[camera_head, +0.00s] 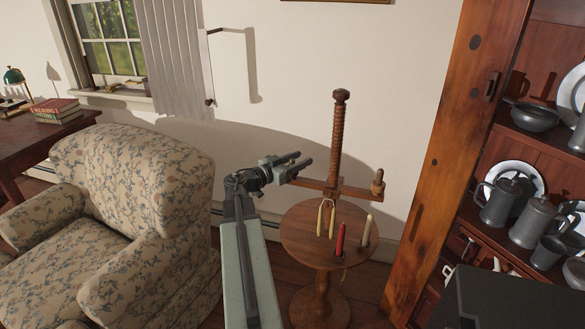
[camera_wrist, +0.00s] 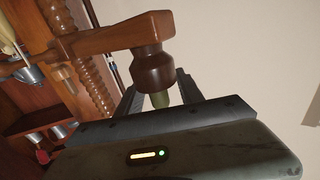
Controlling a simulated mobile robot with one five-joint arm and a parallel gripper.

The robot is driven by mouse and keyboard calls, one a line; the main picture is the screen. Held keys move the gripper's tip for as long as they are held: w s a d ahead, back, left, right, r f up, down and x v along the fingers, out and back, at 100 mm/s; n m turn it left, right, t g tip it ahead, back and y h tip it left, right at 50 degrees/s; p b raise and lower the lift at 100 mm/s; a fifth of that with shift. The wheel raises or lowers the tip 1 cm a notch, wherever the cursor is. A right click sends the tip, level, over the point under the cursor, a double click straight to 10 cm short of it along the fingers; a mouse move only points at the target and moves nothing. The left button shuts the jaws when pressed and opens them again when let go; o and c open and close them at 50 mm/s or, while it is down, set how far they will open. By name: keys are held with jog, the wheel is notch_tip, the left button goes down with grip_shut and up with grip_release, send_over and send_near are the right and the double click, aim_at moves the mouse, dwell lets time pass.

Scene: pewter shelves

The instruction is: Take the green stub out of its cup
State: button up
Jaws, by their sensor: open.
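In the wrist view, a brown turned wooden cup (camera_wrist: 153,70) sits at the end of the stand's wooden arm (camera_wrist: 115,37). The short green stub (camera_wrist: 160,99) sticks out of the cup toward my palm. My gripper (camera_wrist: 158,80) is open, with one finger on each side of the stub and the cup's rim. I cannot tell whether either finger touches. In the head view, my gripper (camera_head: 303,160) is at the left end of the stand's arm, above the round table. The stub and its cup cannot be made out there.
The round wooden table (camera_head: 300,243) carries a threaded post (camera_head: 338,140), a red candle (camera_head: 339,238) and pale candles (camera_head: 367,230). A second cup (camera_head: 378,183) is at the arm's right end. A floral armchair (camera_head: 140,220) stands left, and pewter shelves (camera_head: 540,145) stand right.

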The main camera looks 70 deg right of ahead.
grip_shut()
notch_tip(320, 180, up, 10)
jog(key=p, duration=1)
